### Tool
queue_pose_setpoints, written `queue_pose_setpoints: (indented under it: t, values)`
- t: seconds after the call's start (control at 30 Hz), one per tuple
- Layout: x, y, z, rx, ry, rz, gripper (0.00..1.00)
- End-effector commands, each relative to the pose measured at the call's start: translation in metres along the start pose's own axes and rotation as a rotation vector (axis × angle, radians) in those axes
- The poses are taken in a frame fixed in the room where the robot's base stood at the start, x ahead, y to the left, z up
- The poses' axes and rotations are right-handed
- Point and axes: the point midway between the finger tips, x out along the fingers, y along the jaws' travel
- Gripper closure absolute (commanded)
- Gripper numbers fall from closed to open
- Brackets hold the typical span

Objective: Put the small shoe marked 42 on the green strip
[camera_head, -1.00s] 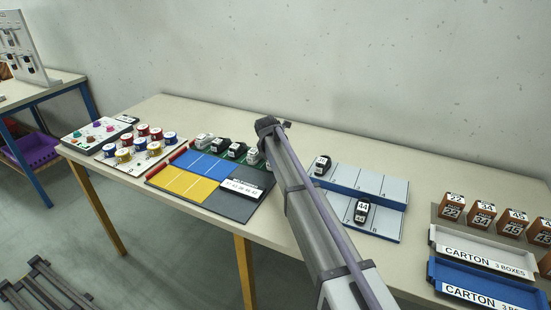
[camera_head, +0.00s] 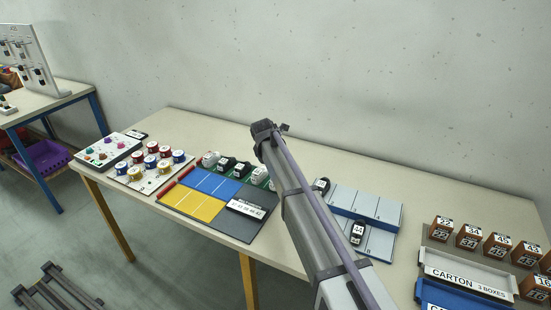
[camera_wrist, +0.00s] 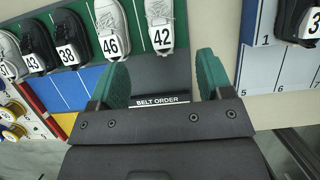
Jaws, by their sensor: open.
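The white shoe marked 42 (camera_wrist: 159,24) stands at the right end of the green strip (camera_wrist: 181,38) in the wrist view, its number facing me. A white shoe marked 46 (camera_wrist: 108,24) is just left of it. My gripper (camera_wrist: 163,80) is open and empty, its green fingers wide apart on the near side of shoe 42, not around it. In the head view my arm hides the right end of the green strip (camera_head: 199,168) and shoe 42; my gripper's fingers are not clear there.
Black shoes 38 (camera_wrist: 67,45) and 43 (camera_wrist: 37,52) fill the strip further left. The belt order sign (camera_head: 246,208) lies on a grey area in front. A blue-and-grey rack (camera_head: 388,209) holds black shoes on the right. Paint-like cans (camera_head: 165,152) stand at left.

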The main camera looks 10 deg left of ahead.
Motion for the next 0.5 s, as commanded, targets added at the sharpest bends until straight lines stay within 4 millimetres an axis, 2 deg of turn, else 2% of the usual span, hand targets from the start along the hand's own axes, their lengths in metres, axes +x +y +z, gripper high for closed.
queue_pose_setpoints:
  t: [0.03,0.23,0.3,0.37,0.47,0.5]
  values:
    - [-0.005,0.0,0.0,0.0,0.0,0.0,0.27]
    - [-0.002,-0.001,-0.001,0.003,0.0,0.0,0.27]
    - [-0.003,-0.012,-0.004,0.051,0.007,-0.004,0.27]
    - [-0.005,-0.037,-0.013,0.171,0.023,-0.013,0.27]
    - [-0.013,-0.111,-0.041,0.568,0.07,-0.051,0.27]
    - [-0.019,-0.147,-0.058,0.784,0.093,-0.078,0.27]
